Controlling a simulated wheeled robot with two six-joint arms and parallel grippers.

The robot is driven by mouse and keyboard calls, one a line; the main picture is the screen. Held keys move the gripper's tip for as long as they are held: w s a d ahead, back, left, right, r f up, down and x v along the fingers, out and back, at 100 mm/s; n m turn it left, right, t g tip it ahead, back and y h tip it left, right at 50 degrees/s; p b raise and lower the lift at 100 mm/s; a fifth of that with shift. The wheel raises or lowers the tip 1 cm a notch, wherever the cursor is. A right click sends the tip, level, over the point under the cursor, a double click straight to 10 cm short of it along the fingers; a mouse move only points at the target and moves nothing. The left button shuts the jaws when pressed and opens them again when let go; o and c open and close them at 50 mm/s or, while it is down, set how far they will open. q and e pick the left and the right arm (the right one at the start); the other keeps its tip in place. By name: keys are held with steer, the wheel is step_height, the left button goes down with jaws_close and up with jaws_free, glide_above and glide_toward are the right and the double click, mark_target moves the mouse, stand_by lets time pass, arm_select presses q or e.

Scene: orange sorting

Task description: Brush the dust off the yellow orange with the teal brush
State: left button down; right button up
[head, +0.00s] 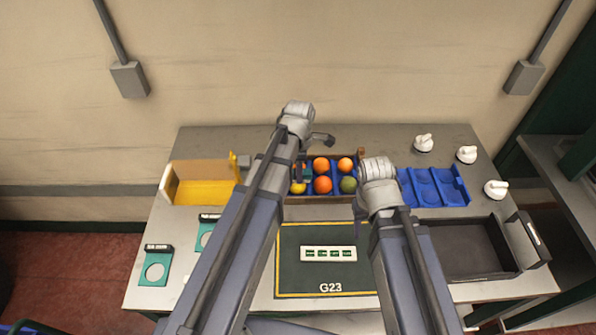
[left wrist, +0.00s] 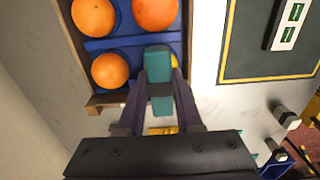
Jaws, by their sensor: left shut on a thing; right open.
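The yellow orange (head: 298,188) sits in the front left of a blue-lined crate (head: 322,200) with several other oranges and a green fruit (head: 348,185). My left gripper (head: 307,170) is shut on the teal brush (left wrist: 158,80), over the left end of the crate. In the left wrist view the brush hides most of the yellow orange (left wrist: 174,62); contact between them cannot be told. Dust is too small to make out. My right gripper (head: 358,212) is open at the crate's right, mostly hidden behind its own wrist.
A yellow-lined box (head: 205,190) stands left and a blue tray with round hollows (head: 462,192) right. A dark green mat (head: 300,275) lies in front. A black bin (head: 470,248) is at the right, with white knobs (head: 423,143) behind it and teal holders (head: 155,265) at left.

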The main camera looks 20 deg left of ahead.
arm_select(q)
step_height(320, 180, up, 7)
steer(key=p, duration=0.7)
stand_by(0.6)
